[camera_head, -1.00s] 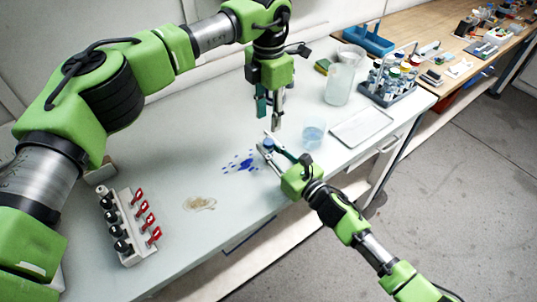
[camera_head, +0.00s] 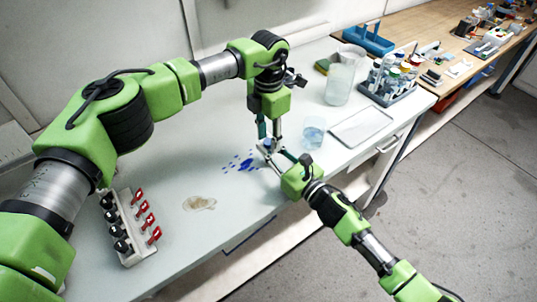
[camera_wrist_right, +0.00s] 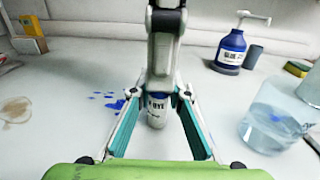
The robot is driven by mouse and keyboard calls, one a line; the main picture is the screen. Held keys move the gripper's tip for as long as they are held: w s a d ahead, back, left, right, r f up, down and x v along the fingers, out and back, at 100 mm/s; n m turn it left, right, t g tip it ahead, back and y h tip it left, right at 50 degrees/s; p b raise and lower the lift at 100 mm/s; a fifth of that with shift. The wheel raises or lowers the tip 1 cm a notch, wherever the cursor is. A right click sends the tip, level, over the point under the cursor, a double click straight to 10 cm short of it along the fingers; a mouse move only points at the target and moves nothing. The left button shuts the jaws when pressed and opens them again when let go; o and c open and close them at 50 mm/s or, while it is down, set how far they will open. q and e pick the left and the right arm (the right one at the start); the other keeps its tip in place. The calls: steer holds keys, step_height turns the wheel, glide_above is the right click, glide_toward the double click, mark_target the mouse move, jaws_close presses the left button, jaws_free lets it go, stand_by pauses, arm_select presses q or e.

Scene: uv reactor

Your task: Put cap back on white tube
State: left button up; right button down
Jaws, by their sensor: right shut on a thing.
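A white tube (camera_wrist_right: 157,112) with a dark printed label stands upright between the fingers of my right gripper (camera_wrist_right: 158,122) in the right wrist view. My right gripper (camera_head: 270,150) is shut on it above the table, near the blue spots in the head view. My left gripper (camera_head: 269,130) points straight down directly over the tube, its tips at the tube's top. It also fills the upper middle of the right wrist view (camera_wrist_right: 164,45). A small blue patch shows at the tube's top in the head view. I cannot make out the cap, or whether the left fingers are closed.
Blue spots (camera_head: 245,164) and a brown stain (camera_head: 198,203) mark the table. A beaker of bluish liquid (camera_head: 313,135) stands close on the right, with a tray (camera_head: 361,127) beyond it. A blue pump bottle (camera_wrist_right: 230,50) stands behind. A rack with red clips (camera_head: 130,227) is at left.

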arm_select(q)
steer(key=shift+c, duration=0.4)
jaws_close()
steer(key=shift+m, duration=1.7)
steer(key=shift+o, duration=0.6)
jaws_free()
steer(key=shift+r, duration=2.25)
